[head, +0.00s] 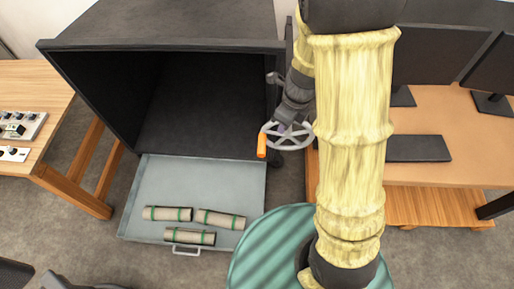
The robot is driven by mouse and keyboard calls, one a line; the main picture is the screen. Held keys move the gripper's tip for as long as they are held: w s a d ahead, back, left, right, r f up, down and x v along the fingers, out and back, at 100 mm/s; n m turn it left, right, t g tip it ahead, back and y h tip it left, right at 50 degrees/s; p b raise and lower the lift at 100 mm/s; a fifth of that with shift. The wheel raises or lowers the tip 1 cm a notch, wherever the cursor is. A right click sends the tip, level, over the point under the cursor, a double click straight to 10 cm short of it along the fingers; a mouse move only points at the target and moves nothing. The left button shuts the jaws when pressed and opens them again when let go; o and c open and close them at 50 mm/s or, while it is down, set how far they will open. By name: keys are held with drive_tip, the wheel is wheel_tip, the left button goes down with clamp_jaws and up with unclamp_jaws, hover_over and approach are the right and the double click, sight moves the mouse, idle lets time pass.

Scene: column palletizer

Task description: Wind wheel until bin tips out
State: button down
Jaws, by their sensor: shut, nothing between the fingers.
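A grey spoked hand wheel (301,144) stands at the right side of a large dark box, the likely bin (268,105). Its orange handle (262,145) sticks out at the wheel's left edge. The bin's open front faces me, and its inside looks dark and empty. My gripper (284,128) is at the hub and upper spokes of the wheel, to the right of the orange handle and apart from it. The gripper is shut and holds nothing. Its fingertips are small and partly hidden against the wheel, so I cannot tell whether they touch it.
A grey tray (150,190) lies before the bin, with three green-banded rolls (220,219) in it. A wooden table with a control panel (22,124) stands at left. A desk (460,163) with monitors and a dark keyboard (418,148) stands at right. My sleeved arm hides part of the middle.

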drive_tip(key=s+d+r+n+t+h+b, duration=0.1)
drive_tip(key=s+n, duration=0.3)
drive_tip(key=n, duration=0.8)
drive_tip(key=s+d+r+n+t+b, duration=0.1)
drive_tip(key=s+d+n, duration=0.3)
drive_tip(key=n, duration=0.9)
drive_tip(key=shift+d+r+h+b, duration=0.3)
drive_tip(key=shift+r+h+b, duration=0.1)
drive_tip(key=shift+b, duration=0.45)
drive_tip(key=shift+s, duration=0.15)
